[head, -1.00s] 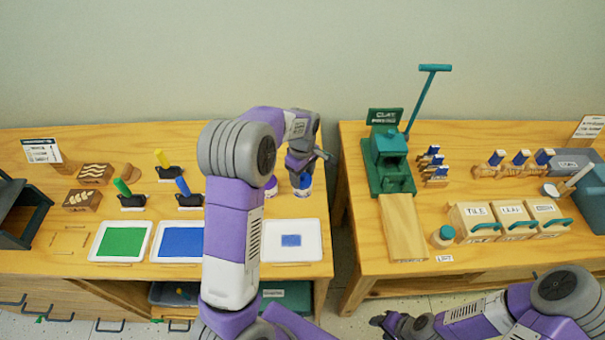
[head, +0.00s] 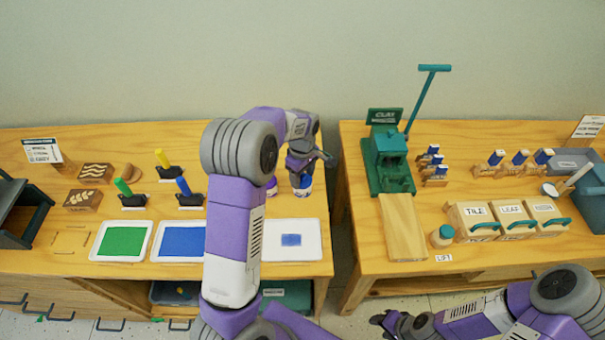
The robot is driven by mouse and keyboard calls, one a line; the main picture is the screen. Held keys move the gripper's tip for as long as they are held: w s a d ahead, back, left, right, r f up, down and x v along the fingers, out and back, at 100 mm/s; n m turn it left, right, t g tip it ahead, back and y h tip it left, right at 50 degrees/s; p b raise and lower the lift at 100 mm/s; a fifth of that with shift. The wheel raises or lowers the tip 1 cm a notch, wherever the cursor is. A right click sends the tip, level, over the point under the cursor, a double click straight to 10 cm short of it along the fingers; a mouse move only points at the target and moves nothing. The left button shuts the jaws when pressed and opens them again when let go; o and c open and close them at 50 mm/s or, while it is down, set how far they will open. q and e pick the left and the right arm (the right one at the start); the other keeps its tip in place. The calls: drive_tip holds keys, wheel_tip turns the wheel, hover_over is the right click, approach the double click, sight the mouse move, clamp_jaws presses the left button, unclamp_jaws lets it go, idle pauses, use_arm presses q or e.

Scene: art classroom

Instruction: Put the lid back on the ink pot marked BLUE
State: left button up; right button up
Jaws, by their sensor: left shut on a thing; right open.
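Two small ink pots stand at the right end of the left table, near its back. One pot (head: 303,191) is directly under my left gripper (head: 300,178); its label is too small to read. The other pot (head: 271,187) is just left of it, partly behind my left arm. My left gripper points down and is shut on a small blue lid (head: 306,181) at the top of the right pot. I cannot tell whether the lid touches the pot's rim. My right gripper (head: 381,322) is open and empty, low in front of the right table.
Green, blue and white trays (head: 313,252) lie along the left table's front. Brayers with coloured handles (head: 183,187) stand behind them. A gap separates the tables. A green clay press (head: 388,160) and labelled boxes (head: 474,215) stand on the right table.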

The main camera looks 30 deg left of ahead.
use_arm(q)
drive_tip(key=o, duration=1.1)
drive_tip(key=shift+o, duration=0.4)
drive_tip(key=shift+o, duration=0.6)
drive_tip(key=shift+r+p, duration=3.05)
drive_tip(key=shift+r, duration=0.5)
